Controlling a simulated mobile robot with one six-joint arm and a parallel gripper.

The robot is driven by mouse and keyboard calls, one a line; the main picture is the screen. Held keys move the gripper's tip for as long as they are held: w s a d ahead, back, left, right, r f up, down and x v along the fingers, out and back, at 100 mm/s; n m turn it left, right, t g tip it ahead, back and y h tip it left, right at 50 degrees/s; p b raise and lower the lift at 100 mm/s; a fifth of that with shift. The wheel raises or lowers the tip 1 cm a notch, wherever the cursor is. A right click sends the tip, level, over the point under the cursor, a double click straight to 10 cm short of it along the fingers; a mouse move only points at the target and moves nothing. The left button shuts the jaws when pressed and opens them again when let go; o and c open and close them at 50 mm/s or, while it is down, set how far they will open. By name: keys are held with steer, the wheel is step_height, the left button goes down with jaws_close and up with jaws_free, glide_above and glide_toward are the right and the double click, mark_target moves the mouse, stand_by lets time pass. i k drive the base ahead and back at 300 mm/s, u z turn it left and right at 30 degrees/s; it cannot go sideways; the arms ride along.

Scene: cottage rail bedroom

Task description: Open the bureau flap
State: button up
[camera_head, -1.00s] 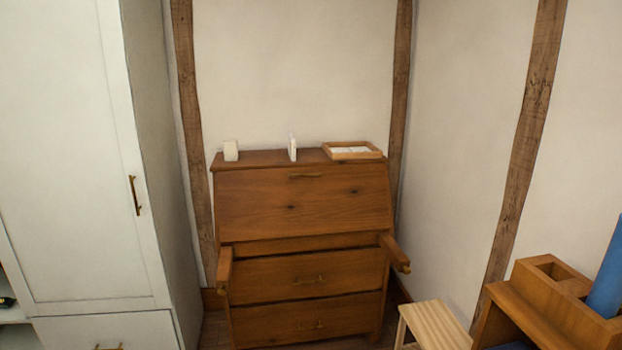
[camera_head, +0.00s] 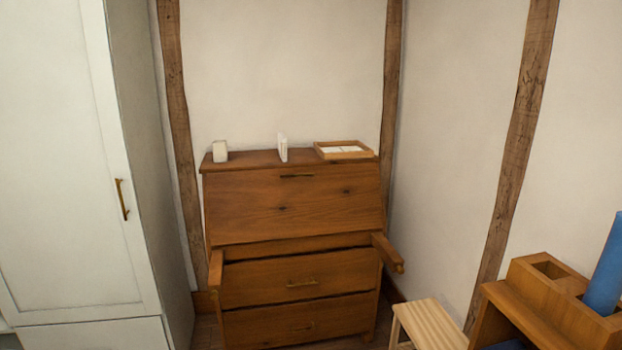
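A brown wooden bureau (camera_head: 230,262) stands against the back wall. Its sloping flap (camera_head: 310,213) is closed, with a small brass handle (camera_head: 297,176) near the flap's top edge. Two wooden support arms stick out below the flap, a left one (camera_head: 216,270) and a right one (camera_head: 387,252). Two drawers with brass handles sit below, an upper drawer (camera_head: 260,281) and a lower one (camera_head: 262,325). My gripper is not in view.
On the bureau top are a white block (camera_head: 220,151), a thin white upright item (camera_head: 283,148) and a wooden tray (camera_head: 344,150). A white wardrobe (camera_head: 75,200) stands left. A light wooden stool (camera_head: 428,322) and a wooden unit with a blue cylinder (camera_head: 606,270) stand right.

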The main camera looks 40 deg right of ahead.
mark_target(245, 206)
steer(key=u, duration=0.05)
steer(key=i, duration=0.95)
